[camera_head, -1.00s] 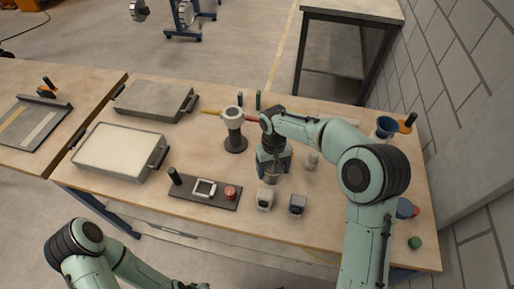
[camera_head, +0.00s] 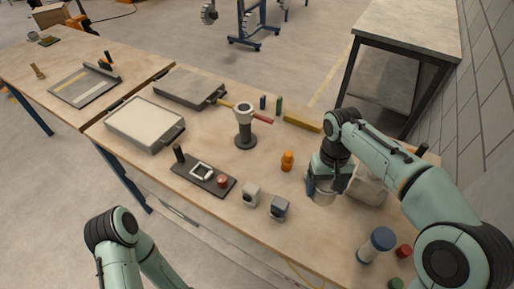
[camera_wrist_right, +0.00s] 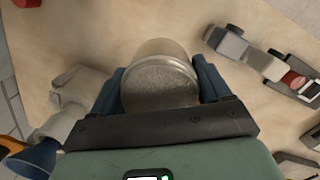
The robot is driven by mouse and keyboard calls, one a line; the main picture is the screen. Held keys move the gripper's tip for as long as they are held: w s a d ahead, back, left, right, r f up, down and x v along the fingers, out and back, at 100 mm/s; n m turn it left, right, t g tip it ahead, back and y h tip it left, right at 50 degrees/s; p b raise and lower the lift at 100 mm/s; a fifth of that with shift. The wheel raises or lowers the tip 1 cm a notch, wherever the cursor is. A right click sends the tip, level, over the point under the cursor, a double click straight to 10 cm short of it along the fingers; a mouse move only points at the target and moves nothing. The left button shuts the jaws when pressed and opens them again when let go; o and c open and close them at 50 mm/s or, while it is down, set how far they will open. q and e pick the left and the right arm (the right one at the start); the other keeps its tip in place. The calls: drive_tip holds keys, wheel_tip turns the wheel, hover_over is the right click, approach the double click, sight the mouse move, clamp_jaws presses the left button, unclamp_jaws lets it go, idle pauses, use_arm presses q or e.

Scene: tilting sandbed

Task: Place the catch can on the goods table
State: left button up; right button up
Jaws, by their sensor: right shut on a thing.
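The catch can (camera_head: 321,196) is a pale metallic cup held in my right gripper (camera_head: 324,186), over the right part of the wooden table. In the right wrist view the can (camera_wrist_right: 161,72) sits between the two dark blue fingers, and its grey inside shows. The right gripper is shut on it. I cannot tell whether the can's base touches the table top. A grey-topped table (camera_head: 408,28) stands behind at the right, and another wooden table (camera_head: 40,62) is at the left. Which is the goods table is not marked. My left gripper is out of view.
An orange piece (camera_head: 287,160) and two small grey blocks (camera_head: 251,194) stand left of the can. A pale object (camera_head: 368,190) is close at its right. A dark stand (camera_head: 245,130) is in the middle.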

sight(333, 198)
drive_tip(key=s+d+r, duration=0.2)
drive_tip(key=s+r, duration=0.3)
drive_tip(key=r, duration=0.1)
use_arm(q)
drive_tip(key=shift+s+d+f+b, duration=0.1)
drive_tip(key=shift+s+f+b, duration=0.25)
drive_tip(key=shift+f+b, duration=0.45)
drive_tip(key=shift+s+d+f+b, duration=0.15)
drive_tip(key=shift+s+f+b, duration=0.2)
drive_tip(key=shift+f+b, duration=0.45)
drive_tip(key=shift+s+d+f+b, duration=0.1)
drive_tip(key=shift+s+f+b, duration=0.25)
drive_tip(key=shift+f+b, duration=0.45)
use_arm(e)
drive_tip(key=shift+w+a+f, duration=0.1)
drive_tip(key=shift+f, duration=4.8)
drive_tip(key=shift+w+a+f, duration=0.1)
drive_tip(key=shift+f, duration=4.8)
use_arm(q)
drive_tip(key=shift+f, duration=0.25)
use_arm(e)
drive_tip(key=shift+f, duration=0.15)
